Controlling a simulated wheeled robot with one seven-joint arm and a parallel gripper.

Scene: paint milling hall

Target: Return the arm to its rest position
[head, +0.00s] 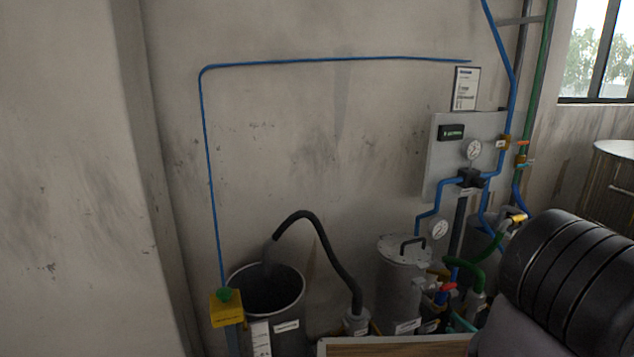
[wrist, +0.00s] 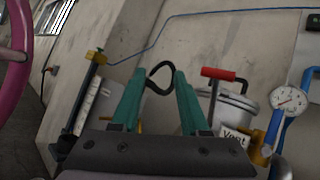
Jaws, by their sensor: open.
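My gripper (wrist: 160,78) shows in the wrist view with its two teal fingers apart and nothing between them. Beyond the fingers is a black hose (wrist: 157,68), apparently not held. A red valve handle (wrist: 222,74) with a tag reading "Vent" (wrist: 235,138) is just right of the right finger; I cannot tell the distance. In the head view, the dark ribbed part of my arm fills the lower right, and the gripper itself is out of sight.
In the head view, a black drum (head: 268,292) stands beside a yellow box with a green button (head: 225,308). A lidded grey vessel (head: 400,285), a gauge panel (head: 450,160) and blue pipes (head: 511,90) stand near my arm. The left wall is bare.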

